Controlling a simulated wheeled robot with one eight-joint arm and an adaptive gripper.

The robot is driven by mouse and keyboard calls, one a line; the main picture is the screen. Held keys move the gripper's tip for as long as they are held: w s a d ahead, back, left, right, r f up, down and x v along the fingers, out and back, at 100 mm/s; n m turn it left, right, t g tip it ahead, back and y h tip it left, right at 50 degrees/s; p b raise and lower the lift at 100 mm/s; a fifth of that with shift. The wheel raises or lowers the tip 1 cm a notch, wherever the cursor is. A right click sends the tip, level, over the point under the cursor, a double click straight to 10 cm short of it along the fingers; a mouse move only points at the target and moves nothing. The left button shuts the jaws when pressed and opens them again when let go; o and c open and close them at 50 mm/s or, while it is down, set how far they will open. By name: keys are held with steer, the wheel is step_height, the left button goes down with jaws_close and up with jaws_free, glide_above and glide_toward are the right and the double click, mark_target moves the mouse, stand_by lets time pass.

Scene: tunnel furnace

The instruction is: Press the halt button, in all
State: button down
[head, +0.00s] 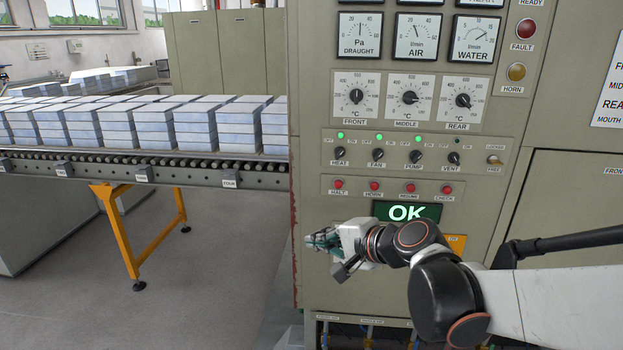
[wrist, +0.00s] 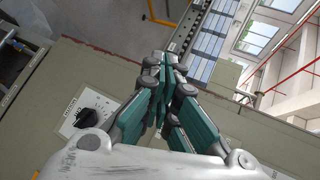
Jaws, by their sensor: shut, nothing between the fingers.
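The halt button (head: 338,185) is a small red button above its label HALT, at the left end of a row on the grey-green control panel (head: 470,215). My gripper (head: 312,240) is below and slightly left of it in the head view, apart from it. Its fingers point left there, toward the panel's left edge. In the wrist view my gripper (wrist: 163,62) shows with its green fingers together and nothing between them. I cannot make out the halt button in the wrist view.
The horn (head: 374,186), resume (head: 410,188) and check (head: 446,190) buttons share the row. Above are switches and temperature dials; below is a green OK display (head: 407,212). A roller conveyor (head: 150,172) with stacked blocks meets the panel's left side. A black knob (wrist: 90,118) shows in the wrist view.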

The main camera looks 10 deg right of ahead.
mark_target(339, 187)
steer(key=w+d+r+m+t+y+p, duration=0.1)
steer(key=w+d+m+t, duration=0.3)
steer(key=w+m, duration=0.4)
steer(key=shift+d+r+p, duration=0.5)
steer(key=shift+d+r, duration=0.2)
steer(key=shift+w+d, duration=0.45)
steer(key=shift+w, duration=0.95)
steer(key=shift+w+d, duration=0.45)
steer(key=shift+w, duration=0.9)
steer(key=shift+w+d, duration=0.45)
steer(key=shift+w, duration=0.95)
steer(key=shift+w, duration=0.15)
steer(key=shift+w+d, duration=0.1)
steer(key=shift+w, duration=0.15)
steer(key=shift+w+d, duration=0.15)
steer(key=shift+w, duration=0.3)
steer(key=shift+s+a, duration=0.3)
steer(key=shift+s, duration=0.6)
